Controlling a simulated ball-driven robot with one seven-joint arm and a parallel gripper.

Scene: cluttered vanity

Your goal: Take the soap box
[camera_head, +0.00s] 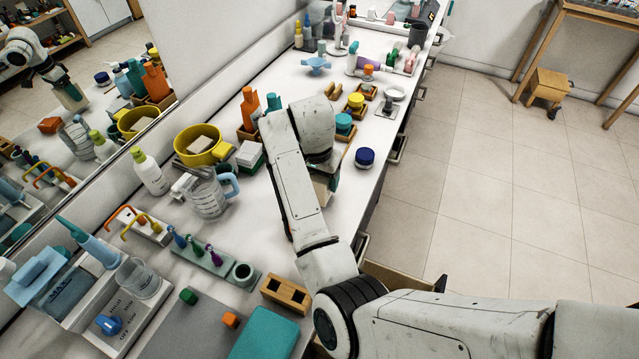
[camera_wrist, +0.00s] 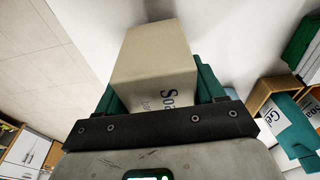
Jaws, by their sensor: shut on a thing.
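The soap box (camera_wrist: 155,62) is a beige carton with dark "Soap" lettering, partly cut off from sight. In the wrist view it sits between the dark green fingers of my gripper (camera_wrist: 158,88), which is shut on it. In the head view, a small beige part of the box (camera_head: 321,188) shows beside my wrist, over the counter's right part. My arm hides most of the box and the fingers there. I cannot tell whether the box touches the counter.
A yellow pot (camera_head: 203,158), a glass jug (camera_head: 207,197) and a white box in a green holder (camera_head: 250,154) stand left of my arm. A blue-lidded jar (camera_head: 364,158) is to its right, near the counter's edge. A mirror runs along the left. Open floor (camera_head: 470,165) lies right.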

